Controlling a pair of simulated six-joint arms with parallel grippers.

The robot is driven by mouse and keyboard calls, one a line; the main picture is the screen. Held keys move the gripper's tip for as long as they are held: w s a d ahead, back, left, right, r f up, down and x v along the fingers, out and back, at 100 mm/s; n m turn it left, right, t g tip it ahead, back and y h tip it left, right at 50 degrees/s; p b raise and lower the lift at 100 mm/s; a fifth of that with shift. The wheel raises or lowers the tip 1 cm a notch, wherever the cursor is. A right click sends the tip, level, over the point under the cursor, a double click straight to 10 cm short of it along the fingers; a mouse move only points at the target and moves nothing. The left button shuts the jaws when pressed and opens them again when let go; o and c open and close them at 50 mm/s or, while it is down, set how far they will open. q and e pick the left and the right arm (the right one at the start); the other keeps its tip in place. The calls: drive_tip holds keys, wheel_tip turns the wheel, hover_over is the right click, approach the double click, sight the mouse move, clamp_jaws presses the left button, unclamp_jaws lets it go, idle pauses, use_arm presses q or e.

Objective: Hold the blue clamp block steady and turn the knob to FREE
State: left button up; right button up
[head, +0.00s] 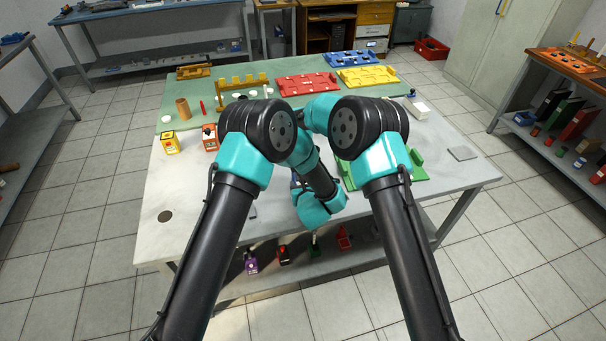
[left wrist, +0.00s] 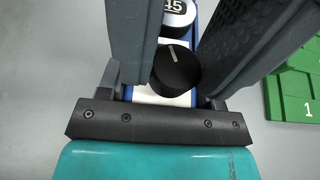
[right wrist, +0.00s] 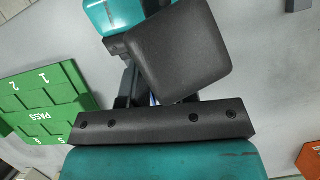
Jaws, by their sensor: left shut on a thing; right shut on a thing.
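The clamp block, blue-edged with a white top (left wrist: 180,45), lies below my left gripper (left wrist: 165,97) in the left wrist view. Its black round knob (left wrist: 176,70) has a white pointer line and sits between two large dark finger slabs; which gripper owns each slab is unclear. A number plate (left wrist: 178,14) is partly cut off at the top. My left gripper is shut, apparently on the block's sides. My right gripper (right wrist: 155,95) is shut, apparently at the knob; a large dark part hides the contact.
A green board (right wrist: 42,105) marked PASS lies beside the block; it also shows in the head view (head: 420,175). Red (head: 307,84) and yellow (head: 367,76) boards and a yellow rack (head: 243,83) stand farther back. The table's left front (head: 185,245) is mostly clear.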

drive_tip(key=o, duration=0.9)
drive_tip(key=shift+o, duration=0.2)
drive_tip(key=shift+r, duration=0.1)
drive_tip(key=v, duration=1.1)
drive_tip(key=shift+w+r, duration=0.2)
drive_tip(key=shift+r, duration=0.15)
